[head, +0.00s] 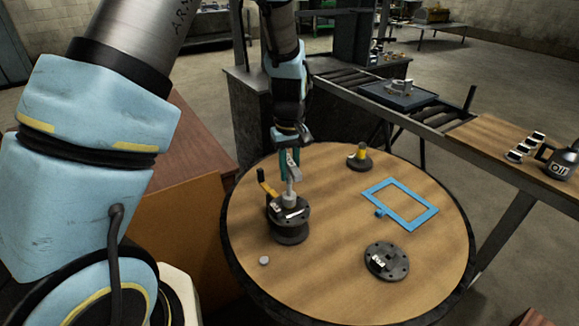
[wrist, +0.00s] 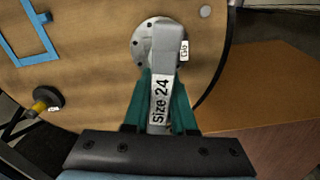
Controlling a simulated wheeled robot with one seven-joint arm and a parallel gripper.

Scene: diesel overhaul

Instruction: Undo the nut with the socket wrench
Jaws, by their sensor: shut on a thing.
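My gripper (head: 289,158) is shut on the grey socket wrench (head: 293,174). In the wrist view its teal fingers hold the handle of the wrench (wrist: 164,52), labelled "Size 24". The wrench's socket end points down over the middle of a dark round flanged stand (head: 290,236) on the round table. The nut is not visible; the wrench covers the stand's centre in both views. I cannot tell whether the socket sits around a nut. White tags lie on the stand's top.
The round table (head: 330,275) also bears a yellow-topped post (head: 361,153), a blue frame (head: 413,222), a dark flanged disc (head: 398,263) and a small grey disc (head: 264,261). A yellow handle (head: 264,182) stands close beside the flanged stand. The table's front middle is clear.

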